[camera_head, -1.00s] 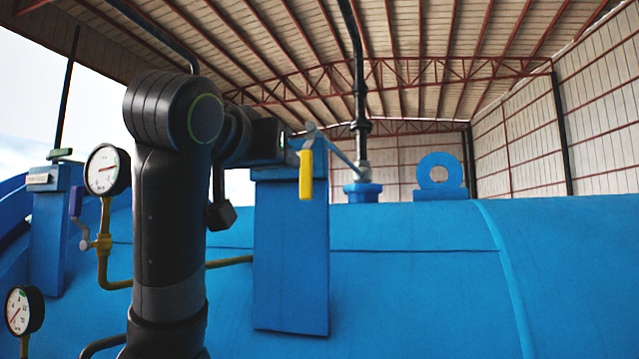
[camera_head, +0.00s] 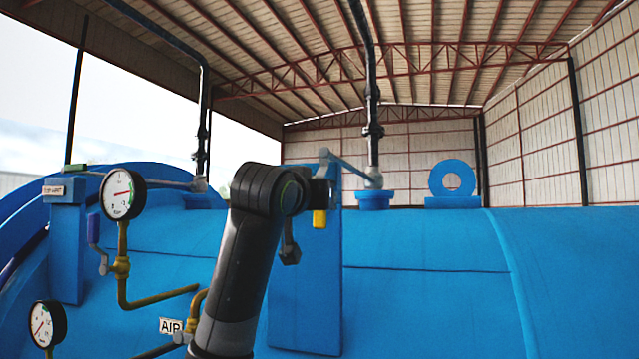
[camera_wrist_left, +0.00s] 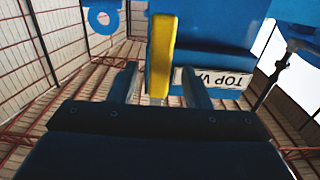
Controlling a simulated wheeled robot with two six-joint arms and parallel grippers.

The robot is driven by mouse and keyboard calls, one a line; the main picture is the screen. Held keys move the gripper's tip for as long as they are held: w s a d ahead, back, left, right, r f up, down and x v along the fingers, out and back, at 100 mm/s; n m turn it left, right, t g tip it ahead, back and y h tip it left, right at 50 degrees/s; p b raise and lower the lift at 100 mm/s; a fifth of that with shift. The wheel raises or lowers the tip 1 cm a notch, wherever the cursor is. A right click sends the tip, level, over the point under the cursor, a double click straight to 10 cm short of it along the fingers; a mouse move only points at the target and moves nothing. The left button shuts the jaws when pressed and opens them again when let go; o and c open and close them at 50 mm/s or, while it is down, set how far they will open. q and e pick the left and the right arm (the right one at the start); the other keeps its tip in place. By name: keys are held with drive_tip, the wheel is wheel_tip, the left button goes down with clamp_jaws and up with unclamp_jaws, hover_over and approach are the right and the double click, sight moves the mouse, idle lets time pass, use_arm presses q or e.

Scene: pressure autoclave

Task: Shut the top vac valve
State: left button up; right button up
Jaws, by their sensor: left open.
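The top vac valve's yellow handle (camera_head: 319,219) hangs down at the upper right of a blue post (camera_head: 305,300) on the vessel; its upper part is hidden behind my left gripper (camera_head: 324,188). In the left wrist view, the yellow handle (camera_wrist_left: 160,55) stands between the two fingers of my open left gripper (camera_wrist_left: 160,82), with a gap visible on each side. A white label reading "TOP V", upside down (camera_wrist_left: 222,78), is on the blue post behind it. My right gripper is not in view.
A blue lifting ring (camera_head: 452,180) is at the right. The vessel's top (camera_head: 430,290) right of the post is clear.

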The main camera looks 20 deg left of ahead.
use_arm(q)
drive_tip(key=shift+w+p, duration=0.5)
drive_tip(key=shift+w, duration=1)
drive_tip(key=shift+s, duration=0.1)
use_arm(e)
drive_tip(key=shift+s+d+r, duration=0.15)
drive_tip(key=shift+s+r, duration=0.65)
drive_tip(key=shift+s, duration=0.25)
use_arm(q)
clamp_jaws()
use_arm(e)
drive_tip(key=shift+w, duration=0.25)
